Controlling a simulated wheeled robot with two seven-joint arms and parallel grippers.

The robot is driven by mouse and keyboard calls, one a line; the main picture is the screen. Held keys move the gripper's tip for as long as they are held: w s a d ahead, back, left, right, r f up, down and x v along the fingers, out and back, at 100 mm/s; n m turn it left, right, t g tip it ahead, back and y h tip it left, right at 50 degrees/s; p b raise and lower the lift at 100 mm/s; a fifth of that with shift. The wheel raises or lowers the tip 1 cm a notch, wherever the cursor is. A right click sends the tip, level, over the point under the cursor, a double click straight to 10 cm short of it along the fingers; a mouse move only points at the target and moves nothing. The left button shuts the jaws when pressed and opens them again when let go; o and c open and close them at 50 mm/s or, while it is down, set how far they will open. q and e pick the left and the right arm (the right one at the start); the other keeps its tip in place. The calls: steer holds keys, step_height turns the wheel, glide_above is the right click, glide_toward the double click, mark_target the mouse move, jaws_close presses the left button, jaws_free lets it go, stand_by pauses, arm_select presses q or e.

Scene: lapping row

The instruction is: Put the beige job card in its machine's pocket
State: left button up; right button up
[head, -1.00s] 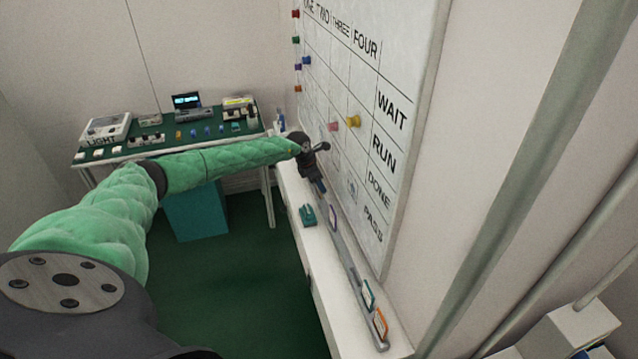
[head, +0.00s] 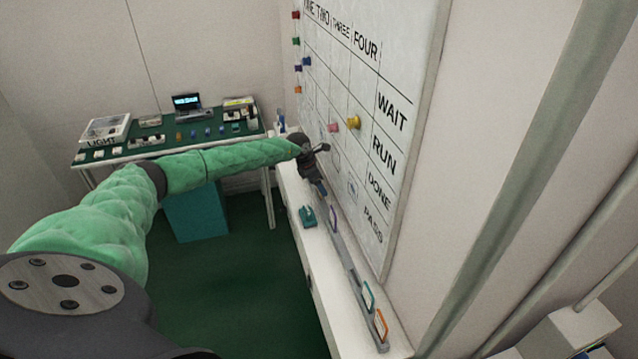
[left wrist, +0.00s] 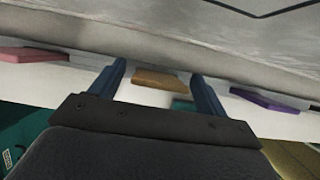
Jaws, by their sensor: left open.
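My left gripper (head: 319,187) is over the white ledge below the whiteboard, close to the board's face. In the left wrist view its two blue fingers (left wrist: 160,80) are open and apart. A tan-beige card (left wrist: 158,78) shows edge-on between them, with a gap on either side; nothing is held. In the head view my gripper hides this card. A pink card (left wrist: 32,56) is left of the fingers and a purple card (left wrist: 270,99) right of them. The purple card also shows in the head view (head: 333,218). I cannot make out a machine's pocket.
Teal (head: 369,296) and orange (head: 381,324) cards stand in the grey rail nearer me. A teal block (head: 307,216) sits on the ledge (head: 330,285). The whiteboard (head: 365,150) with magnets rises close on the right. A green-topped bench (head: 170,148) stands at the back.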

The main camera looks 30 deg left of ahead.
arm_select(q)
steer(key=b+v, duration=0.4)
steer(key=v, duration=0.8)
steer(key=shift+b, duration=0.3)
arm_select(e)
steer(key=w+a+r, duration=0.3)
steer(key=w+r, duration=0.1)
steer(key=w, duration=0.4)
steer(key=shift+w, duration=0.2)
steer(key=shift+s+d, duration=0.1)
